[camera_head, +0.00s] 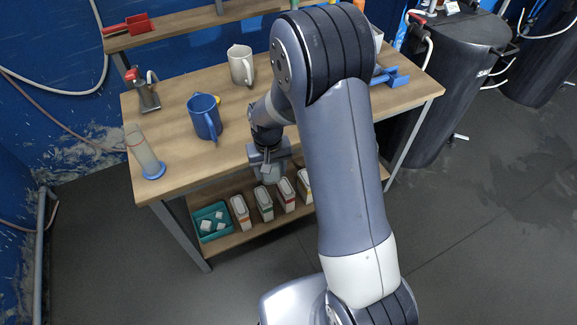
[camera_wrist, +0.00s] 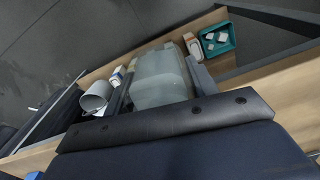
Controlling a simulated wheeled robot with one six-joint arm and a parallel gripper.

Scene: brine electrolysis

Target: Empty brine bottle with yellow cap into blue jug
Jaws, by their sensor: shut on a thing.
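My gripper (camera_head: 268,153) is shut on a translucent grey bottle (camera_wrist: 160,78), held at the front edge of the workbench, above the lower shelf. In the wrist view the fingers (camera_wrist: 160,88) flank the bottle's sides. In the head view only part of the bottle (camera_head: 268,173) shows under the gripper; I see no cap on it and cannot tell its tilt. The blue jug (camera_head: 205,119) stands upright on the bench top, left of my gripper and apart from it. A small yellow thing (camera_head: 218,99) shows behind the jug, mostly hidden.
A beige jug (camera_head: 241,66) and a small stand (camera_head: 147,98) are farther back. The lower shelf holds a teal tray (camera_head: 198,218) and several cartons (camera_head: 240,211).

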